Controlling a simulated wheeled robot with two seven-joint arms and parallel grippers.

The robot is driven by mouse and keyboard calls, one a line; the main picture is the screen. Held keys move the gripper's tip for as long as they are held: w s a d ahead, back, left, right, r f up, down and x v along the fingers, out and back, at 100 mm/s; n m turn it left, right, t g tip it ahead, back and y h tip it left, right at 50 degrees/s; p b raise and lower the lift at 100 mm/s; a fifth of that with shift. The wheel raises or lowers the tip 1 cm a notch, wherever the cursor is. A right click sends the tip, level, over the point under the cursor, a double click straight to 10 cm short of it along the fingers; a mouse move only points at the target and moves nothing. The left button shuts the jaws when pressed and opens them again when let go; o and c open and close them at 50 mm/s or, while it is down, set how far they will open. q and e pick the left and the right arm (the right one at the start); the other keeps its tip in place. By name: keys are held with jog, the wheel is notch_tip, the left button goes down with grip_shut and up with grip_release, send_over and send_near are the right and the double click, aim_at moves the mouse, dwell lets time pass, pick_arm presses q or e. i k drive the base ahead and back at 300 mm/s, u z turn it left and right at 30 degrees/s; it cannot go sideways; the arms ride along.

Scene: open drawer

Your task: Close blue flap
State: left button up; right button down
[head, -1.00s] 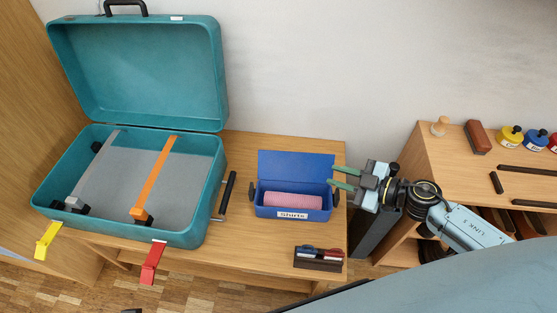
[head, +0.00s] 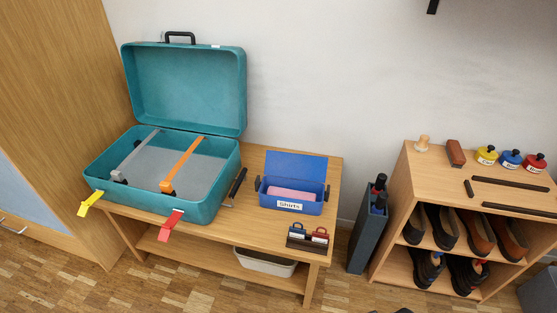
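The blue box (head: 291,208), labelled "Shirts", stands on the right part of the wooden bench. Its blue flap (head: 296,166) stands raised at the back edge, so the box is open. A pink rolled cloth (head: 292,194) lies inside the box. Neither of my grippers is in view, and nothing touches the box or its flap.
An open teal suitcase (head: 212,212) with grey and orange straps stands left of the box. A small dark holder (head: 307,244) sits in front of the box. A shoe shelf (head: 395,205) stands to the right, with a dark blue bin (head: 364,232) beside the bench.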

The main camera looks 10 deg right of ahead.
aim_at(290, 165)
jog(key=u, duration=1.05)
jog(key=i, duration=0.75)
jog(key=z, duration=0.55)
